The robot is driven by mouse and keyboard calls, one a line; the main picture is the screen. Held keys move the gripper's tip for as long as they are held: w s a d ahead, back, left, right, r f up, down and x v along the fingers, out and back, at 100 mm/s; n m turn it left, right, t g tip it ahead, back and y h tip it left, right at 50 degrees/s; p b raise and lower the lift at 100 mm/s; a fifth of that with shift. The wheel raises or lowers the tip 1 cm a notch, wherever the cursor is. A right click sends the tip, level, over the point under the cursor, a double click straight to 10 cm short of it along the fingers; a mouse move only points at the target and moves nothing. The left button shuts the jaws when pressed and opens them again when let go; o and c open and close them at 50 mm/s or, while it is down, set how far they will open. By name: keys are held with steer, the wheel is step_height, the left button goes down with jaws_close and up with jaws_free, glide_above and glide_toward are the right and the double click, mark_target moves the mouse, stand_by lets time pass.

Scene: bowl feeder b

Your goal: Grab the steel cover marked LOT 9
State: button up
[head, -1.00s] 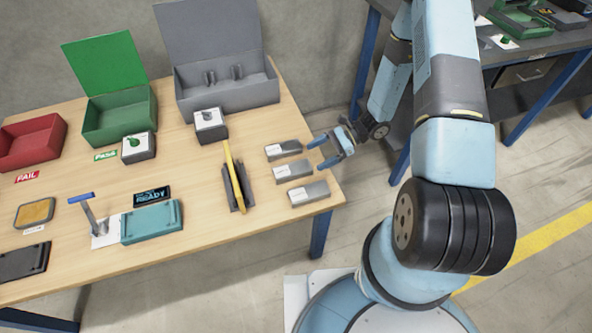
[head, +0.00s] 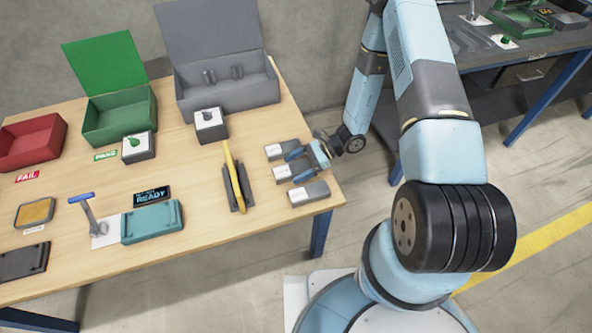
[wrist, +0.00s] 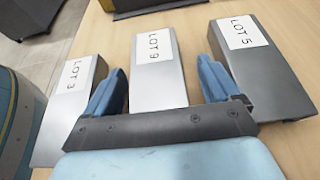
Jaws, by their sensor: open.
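The steel cover marked LOT 9 (wrist: 158,88) is the middle of three covers in the wrist view, a light silver block with a white label. In the head view it (head: 283,172) lies between the other two near the table's right end. My gripper (head: 298,165) is open over it. In the wrist view the blue fingers of my gripper (wrist: 161,75) stand on either side of the LOT 9 cover, with small gaps visible. I cannot tell exactly how low the fingertips are.
The LOT 3 cover (wrist: 72,105) lies left and the darker LOT 5 cover (wrist: 258,70) right, both close to my fingers. A yellow-edged upright piece in a dark holder (head: 236,187) stands left of the covers. A grey open box (head: 228,95) is behind.

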steer(key=c, duration=1.3)
